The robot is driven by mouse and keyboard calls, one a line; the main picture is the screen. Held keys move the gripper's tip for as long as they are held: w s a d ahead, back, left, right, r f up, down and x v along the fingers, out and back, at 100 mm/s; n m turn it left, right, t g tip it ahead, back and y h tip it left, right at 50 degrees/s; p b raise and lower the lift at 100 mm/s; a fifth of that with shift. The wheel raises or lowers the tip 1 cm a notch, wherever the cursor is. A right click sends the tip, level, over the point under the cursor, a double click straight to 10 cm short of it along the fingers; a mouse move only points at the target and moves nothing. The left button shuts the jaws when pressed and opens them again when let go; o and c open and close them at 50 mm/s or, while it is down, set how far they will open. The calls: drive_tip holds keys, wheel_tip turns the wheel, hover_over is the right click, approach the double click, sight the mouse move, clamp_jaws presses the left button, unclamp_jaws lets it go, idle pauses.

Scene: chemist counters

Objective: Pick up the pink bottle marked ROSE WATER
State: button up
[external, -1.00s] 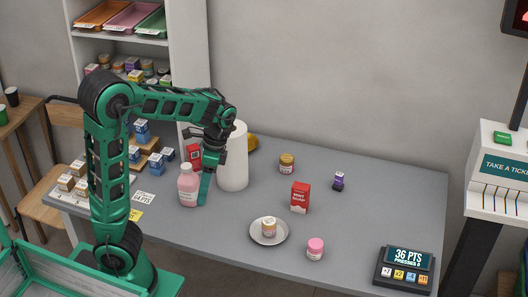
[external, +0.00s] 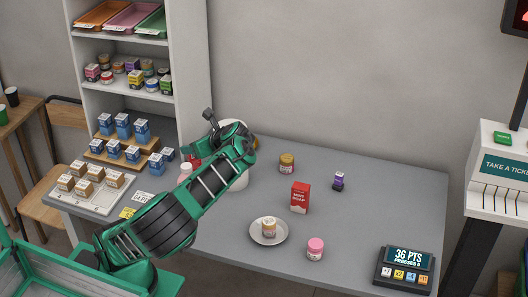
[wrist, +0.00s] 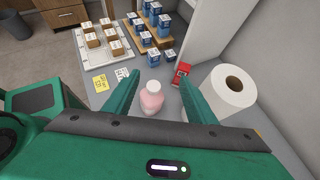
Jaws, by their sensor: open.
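The pink bottle (wrist: 151,99) with a pale cap stands upright on the grey counter. In the wrist view it is between my two green fingers, nearer the left one, with space on both sides. Its label is not readable. My gripper (wrist: 160,88) is open and empty, above and behind the bottle.
A white paper roll (wrist: 234,86) stands close to the right finger, with a red box (wrist: 181,73) beside it. Small boxes on a white tray (wrist: 128,50) and blue boxes on a wooden stand (wrist: 144,37) lie beyond. The right counter holds a saucer (external: 283,238) and a card terminal (external: 404,268).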

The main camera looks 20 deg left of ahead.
wheel_tip(320, 180, up, 9)
drive_tip(key=s+d+m+t, duration=0.1)
drive_tip(key=s+m+t, duration=0.1)
drive_tip(key=s+t, duration=0.1)
approach(188, 169)
drive_tip(key=w+f, duration=0.1)
drive_tip(key=w, duration=0.1)
drive_tip(key=shift+y, duration=0.4)
drive_tip(key=shift+s+x, duration=0.25)
drive_tip(key=shift+x, duration=2.5)
drive_tip(key=x, duration=0.3)
drive_tip(key=shift+s+a+f, duration=0.1)
drive_tip(key=shift+a+f, duration=0.05)
drive_tip(key=shift+a, duration=0.25)
drive_tip(key=shift+x, duration=0.95)
drive_tip(key=shift+d, duration=0.1)
clamp_jaws()
